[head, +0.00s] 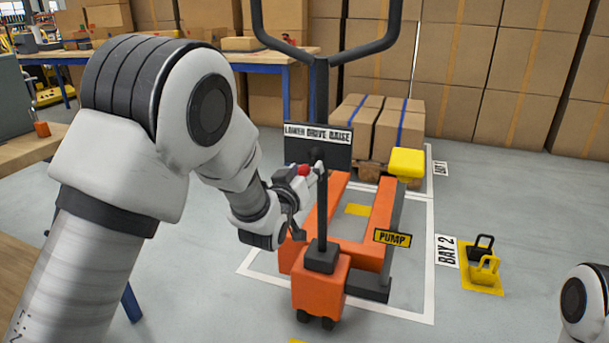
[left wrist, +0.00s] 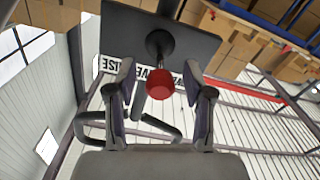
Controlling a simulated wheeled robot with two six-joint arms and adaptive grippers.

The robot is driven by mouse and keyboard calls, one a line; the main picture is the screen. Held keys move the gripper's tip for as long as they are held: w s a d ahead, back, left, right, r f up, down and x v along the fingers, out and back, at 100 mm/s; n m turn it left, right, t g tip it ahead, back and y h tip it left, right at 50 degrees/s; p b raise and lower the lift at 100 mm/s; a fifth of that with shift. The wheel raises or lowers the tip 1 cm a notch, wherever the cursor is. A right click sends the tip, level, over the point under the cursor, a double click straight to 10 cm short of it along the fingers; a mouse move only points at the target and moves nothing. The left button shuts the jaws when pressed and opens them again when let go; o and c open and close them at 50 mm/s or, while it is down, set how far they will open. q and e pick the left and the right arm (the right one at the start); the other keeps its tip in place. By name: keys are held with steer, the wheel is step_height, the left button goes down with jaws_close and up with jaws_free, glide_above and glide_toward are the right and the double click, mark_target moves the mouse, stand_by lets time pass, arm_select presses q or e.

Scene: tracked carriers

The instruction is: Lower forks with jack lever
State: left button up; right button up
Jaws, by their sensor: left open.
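An orange pallet jack (head: 320,285) stands on the floor with its dark handle loop (head: 325,55) upright. A black plate labelled LOWER DRIVE RAISE (head: 318,148) sits on the handle post. The jack lever's red knob (head: 303,170) sticks out below the plate. In the left wrist view the red knob (left wrist: 160,84) is between the spread fingers of my left gripper (left wrist: 160,108), with space on both sides. In the head view my left gripper (head: 308,176) is at the knob, partly hidden by its own wrist. My right gripper is out of view; only a piece of the right arm shows.
A yellow-topped PUMP lever (head: 406,163) stands right of the post. Boxes on a pallet (head: 378,130) are behind the forks. A yellow floor plate with padlock-like shapes (head: 483,275) lies by BAY 2. A workbench (head: 265,58) stands behind.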

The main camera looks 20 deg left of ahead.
arm_select(q)
jaws_close()
